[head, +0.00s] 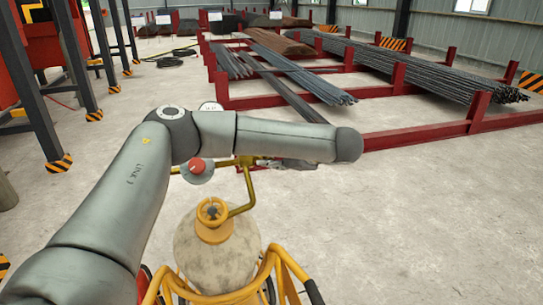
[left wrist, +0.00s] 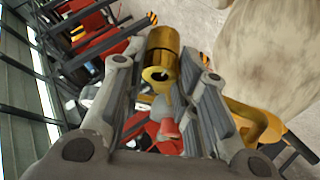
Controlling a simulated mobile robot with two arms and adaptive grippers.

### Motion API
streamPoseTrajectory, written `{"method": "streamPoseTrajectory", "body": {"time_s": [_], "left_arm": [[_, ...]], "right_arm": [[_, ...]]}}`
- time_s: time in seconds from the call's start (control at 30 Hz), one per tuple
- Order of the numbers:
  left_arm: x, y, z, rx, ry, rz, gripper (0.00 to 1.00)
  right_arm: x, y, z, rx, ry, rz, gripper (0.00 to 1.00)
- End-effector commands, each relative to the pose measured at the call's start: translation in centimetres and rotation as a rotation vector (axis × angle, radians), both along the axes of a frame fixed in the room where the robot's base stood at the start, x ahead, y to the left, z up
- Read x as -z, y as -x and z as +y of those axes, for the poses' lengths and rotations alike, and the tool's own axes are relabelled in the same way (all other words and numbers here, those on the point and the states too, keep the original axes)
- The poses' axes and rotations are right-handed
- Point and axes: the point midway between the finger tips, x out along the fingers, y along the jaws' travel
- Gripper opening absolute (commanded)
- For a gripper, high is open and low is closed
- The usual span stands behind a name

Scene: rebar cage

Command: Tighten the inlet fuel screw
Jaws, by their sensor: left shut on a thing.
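My left arm reaches in from the left in the head view. My left gripper (head: 284,163) shows only as a small dark part under the forearm, mostly hidden. In the left wrist view, my left gripper (left wrist: 165,92) has its two fingers closed around a brass-yellow cylindrical part (left wrist: 163,45) with a round hole in its near end. This looks like the fuel screw, but I cannot be sure. In the head view, a machine with a beige rounded tank (head: 205,255) has a yellow cap (head: 212,213) and a bent yellow pipe (head: 246,190). My right gripper is not in view.
A yellow tubular frame (head: 270,268) surrounds the tank. A red knob (head: 197,166) shows beside my arm. Red racks (head: 400,134) with steel bars (head: 310,82) stand behind. Dark posts (head: 35,90) with striped feet stand at left. The concrete floor at right is clear.

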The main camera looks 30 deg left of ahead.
Motion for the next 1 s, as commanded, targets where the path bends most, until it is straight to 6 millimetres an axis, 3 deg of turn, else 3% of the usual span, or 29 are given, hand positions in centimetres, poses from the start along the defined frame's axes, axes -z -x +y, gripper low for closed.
{"method": "streamPoseTrajectory", "body": {"time_s": [0.37,0.4,0.47,0.8,1.0], "left_arm": [[-0.1,0.0,-0.1,0.005,-0.002,0.002,0.04],[-0.1,0.0,-0.1,0.005,-0.002,0.002,0.32],[-0.1,0.0,-0.1,0.005,-0.002,0.002,0.37],[-0.2,0.0,-0.2,0.004,-0.002,0.001,0.37],[-1.3,0.3,-2.2,0.007,-0.004,-0.001,0.37]], "right_arm": [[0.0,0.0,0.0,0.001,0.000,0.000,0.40],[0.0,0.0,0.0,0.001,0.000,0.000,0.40],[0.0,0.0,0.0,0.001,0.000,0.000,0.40],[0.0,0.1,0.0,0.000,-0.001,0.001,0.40],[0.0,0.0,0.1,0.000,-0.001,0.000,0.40]]}}
